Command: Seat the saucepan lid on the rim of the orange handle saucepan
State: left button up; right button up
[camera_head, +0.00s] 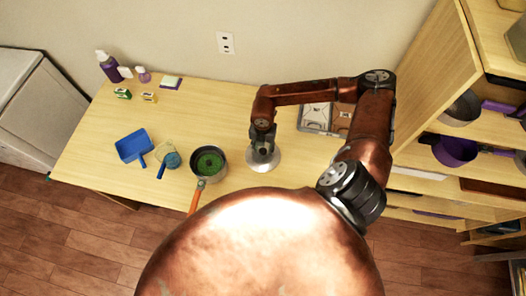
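The orange handle saucepan (222,164) stands upright on the wooden table, its orange handle pointing toward the front edge. It is open on top and its inside looks green. The silver saucepan lid (264,164) is just right of the pan, apart from it. My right gripper (262,149) points down over the middle of the lid and hides its knob. Whether its fingers are closed there, and whether the lid rests on the table or hangs just above it, is too small to tell. My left gripper is not in view.
A blue dustpan (134,146) and a small blue-green item (171,160) lie left of the pan. Purple bottles (108,66), small boxes (123,94) and a sponge (171,82) stand at the back left. A grey tray (314,117) is behind my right arm. Shelves (440,120) stand at right.

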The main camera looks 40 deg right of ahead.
aim_at(263, 150)
jog(key=shift+c, duration=0.7)
jog(key=c, duration=0.4)
jog(key=shift+c, duration=0.4)
jog(key=shift+c, duration=0.9)
notch_tip(263, 150, up, 7)
jog(key=p, duration=0.5)
jog(key=shift+r, duration=0.2)
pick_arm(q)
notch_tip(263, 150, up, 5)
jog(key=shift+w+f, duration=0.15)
pick_arm(e)
jog(key=shift+w+f, duration=0.1)
jog(key=shift+f, duration=0.05)
